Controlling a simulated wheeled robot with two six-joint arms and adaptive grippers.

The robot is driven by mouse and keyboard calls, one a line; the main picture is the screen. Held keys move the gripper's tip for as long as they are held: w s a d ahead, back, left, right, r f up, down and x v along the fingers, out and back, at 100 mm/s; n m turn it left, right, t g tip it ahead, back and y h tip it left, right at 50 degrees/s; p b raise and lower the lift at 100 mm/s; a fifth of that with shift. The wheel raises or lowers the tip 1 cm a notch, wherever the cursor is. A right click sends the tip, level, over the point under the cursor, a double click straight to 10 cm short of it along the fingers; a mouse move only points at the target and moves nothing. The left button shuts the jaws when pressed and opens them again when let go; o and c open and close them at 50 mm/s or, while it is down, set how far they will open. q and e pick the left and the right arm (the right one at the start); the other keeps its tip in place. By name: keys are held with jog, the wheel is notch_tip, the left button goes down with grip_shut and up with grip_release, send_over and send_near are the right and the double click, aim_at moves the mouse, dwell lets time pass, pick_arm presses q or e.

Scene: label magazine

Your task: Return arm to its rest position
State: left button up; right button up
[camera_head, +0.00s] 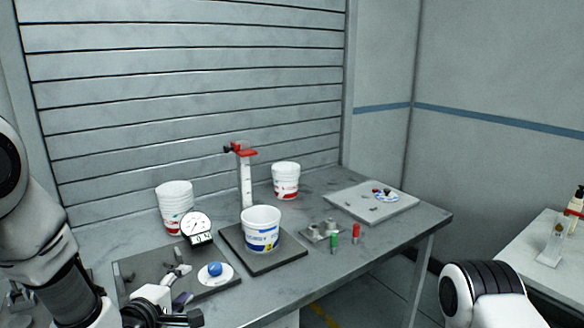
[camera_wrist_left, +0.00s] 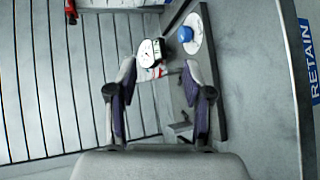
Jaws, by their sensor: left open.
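My left arm comes in from the left in the head view, with its left gripper (camera_head: 180,304) low at the table's front left. In the left wrist view the two fingers of the left gripper (camera_wrist_left: 162,98) stand apart with nothing between them. The gripper is near a dark mat that bears a blue knob (camera_head: 214,268) on a white disc. The blue knob also shows in the left wrist view (camera_wrist_left: 185,34), beyond the fingers. A white arm part of mine (camera_head: 488,290) shows at the lower right, but no right gripper fingers are visible.
A dial gauge (camera_head: 196,226) stands behind the mat. A white bucket (camera_head: 261,230) sits on a dark plate, with a red-topped post (camera_head: 245,180) behind it. Stacked buckets (camera_head: 174,204) and another bucket (camera_head: 286,180) stand at the back. Small green and red pieces (camera_head: 335,243) lie right of centre.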

pick_arm(q)
jog(key=s+f+m+g, duration=0.1)
jog(key=s+f+g, duration=0.2)
jog(key=s+f, duration=0.45)
jog(key=s+a+f+m+g+y, duration=0.1)
jog(key=s+f+g, duration=0.25)
jog(key=f, duration=0.75)
jog(key=s+f+m+g, duration=0.1)
jog(key=s+f+g, duration=0.1)
jog(key=s+f, duration=0.55)
jog(key=s+a+f+m+g+y, duration=0.1)
jog(key=s+f+m+g, duration=0.2)
jog(key=s+m, duration=0.3)
jog(key=s+f+m+g, duration=0.3)
jog(key=s+f+m, duration=0.1)
jog(key=s+m, duration=0.3)
jog(key=s, duration=0.2)
jog(key=shift+s+a+f+y, duration=0.3)
jog(key=shift+s+a+y, duration=0.1)
